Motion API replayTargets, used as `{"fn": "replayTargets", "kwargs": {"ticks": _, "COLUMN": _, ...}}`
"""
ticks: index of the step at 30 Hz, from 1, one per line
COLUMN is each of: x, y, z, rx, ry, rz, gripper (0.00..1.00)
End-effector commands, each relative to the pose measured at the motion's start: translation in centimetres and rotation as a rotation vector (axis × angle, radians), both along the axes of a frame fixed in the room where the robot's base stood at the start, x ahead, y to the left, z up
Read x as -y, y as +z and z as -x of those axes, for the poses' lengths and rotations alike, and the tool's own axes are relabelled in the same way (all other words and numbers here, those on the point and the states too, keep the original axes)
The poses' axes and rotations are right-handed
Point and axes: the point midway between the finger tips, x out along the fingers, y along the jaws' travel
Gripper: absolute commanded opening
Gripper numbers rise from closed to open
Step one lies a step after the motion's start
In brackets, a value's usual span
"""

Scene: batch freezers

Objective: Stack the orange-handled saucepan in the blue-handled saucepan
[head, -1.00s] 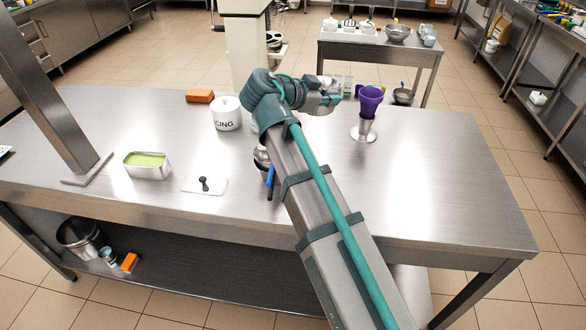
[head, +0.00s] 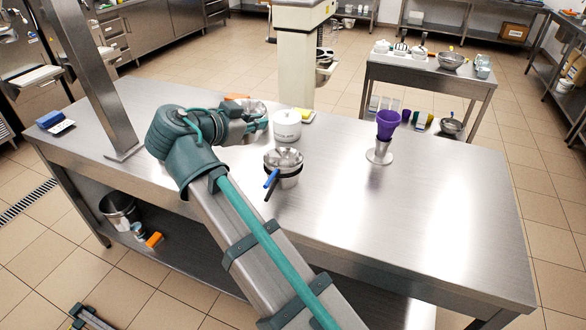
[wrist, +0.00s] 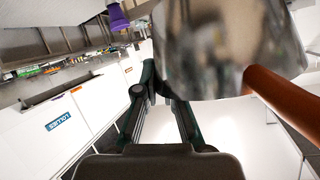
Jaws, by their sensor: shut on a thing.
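My gripper (head: 258,124) is at the left-middle of the table, shut on the orange-handled saucepan. In the wrist view the pan's metal wall (wrist: 220,50) fills the upper right, above the fingers (wrist: 166,90), and its orange-brown handle points to the lower right. The blue-handled saucepan (head: 288,167) stands upright on the table to the right of and nearer than my gripper. A black handle shows just under its blue one, so another pan seems nested with it.
A white canister (head: 287,124) stands right behind the saucepans, with a yellow item (head: 307,116) beside it. A purple cup (head: 388,122) sits in a metal holder (head: 379,152) farther right. A steel post (head: 95,85) rises at the left.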

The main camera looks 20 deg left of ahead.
Motion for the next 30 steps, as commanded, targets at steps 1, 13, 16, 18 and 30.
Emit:
{"fn": "replayTargets", "kwargs": {"ticks": 1, "x": 0.1, "y": 0.0, "z": -0.3, "rx": 0.001, "ry": 0.002, "rz": 0.001, "gripper": 0.0}}
{"fn": "replayTargets", "kwargs": {"ticks": 13, "x": 3.6, "y": -3.3, "z": -7.4, "rx": 0.0, "ry": -0.001, "rz": 0.003, "gripper": 0.0}}
{"fn": "replayTargets", "kwargs": {"ticks": 16, "x": 4.3, "y": -5.0, "z": -8.8, "rx": -0.001, "ry": 0.001, "rz": 0.004, "gripper": 0.0}}
{"fn": "replayTargets", "kwargs": {"ticks": 18, "x": 4.6, "y": -6.2, "z": -9.7, "rx": -0.002, "ry": 0.001, "rz": 0.002, "gripper": 0.0}}
{"fn": "replayTargets", "kwargs": {"ticks": 30, "x": 5.6, "y": -9.2, "z": -11.9, "rx": 0.001, "ry": 0.003, "rz": -0.001, "gripper": 0.0}}
